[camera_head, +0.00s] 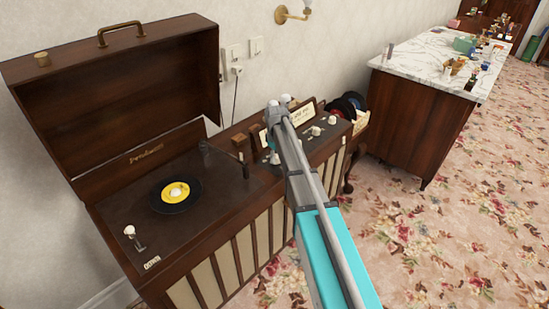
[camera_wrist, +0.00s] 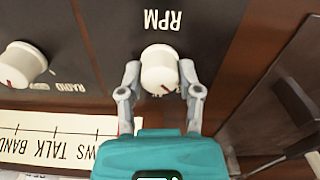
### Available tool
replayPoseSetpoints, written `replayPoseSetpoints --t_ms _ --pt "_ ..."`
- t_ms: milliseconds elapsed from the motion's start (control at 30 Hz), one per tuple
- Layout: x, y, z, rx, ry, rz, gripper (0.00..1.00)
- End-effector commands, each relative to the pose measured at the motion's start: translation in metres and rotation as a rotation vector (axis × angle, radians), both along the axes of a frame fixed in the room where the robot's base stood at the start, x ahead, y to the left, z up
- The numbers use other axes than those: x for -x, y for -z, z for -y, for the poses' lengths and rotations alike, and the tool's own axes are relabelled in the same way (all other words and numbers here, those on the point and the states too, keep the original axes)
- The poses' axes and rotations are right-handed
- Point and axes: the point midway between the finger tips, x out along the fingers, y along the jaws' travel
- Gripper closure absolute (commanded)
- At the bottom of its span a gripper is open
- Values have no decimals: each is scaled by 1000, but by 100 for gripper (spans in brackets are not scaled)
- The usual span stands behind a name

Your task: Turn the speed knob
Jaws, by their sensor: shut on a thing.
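The speed knob (camera_wrist: 158,68) is a white round knob with a dark red pointer mark, below the upside-down "RPM" label (camera_wrist: 162,20) on a dark panel. In the wrist view, my gripper (camera_wrist: 160,79) has one finger on each side of it and is shut on it. The pointer mark slants toward the lower right. In the head view, my arm covers the knob and most of the gripper. The record player cabinet (camera_head: 120,232) stands with its lid (camera_head: 120,95) raised. A black record with a yellow label (camera_head: 175,193) lies on it.
Another white knob (camera_wrist: 20,64), labelled "RADIO", sits left in the wrist view beside a cream band scale (camera_wrist: 60,135). More white knobs (camera_head: 316,131) and upright records (camera_head: 345,105) lie right of my arm. A marble-topped counter (camera_head: 420,62) stands beyond; floral carpet (camera_head: 470,210) is open.

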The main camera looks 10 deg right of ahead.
Motion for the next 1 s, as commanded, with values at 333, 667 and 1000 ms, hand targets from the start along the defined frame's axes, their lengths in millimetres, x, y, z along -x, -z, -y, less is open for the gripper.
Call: replayPoseSetpoints --t_ms 333,667,1000 --pt "3 0 -1 -8 107 -6 100" --pt "4 1 0 -6 356 -9 100" --pt "5 1 1 -3 629 -8 100"
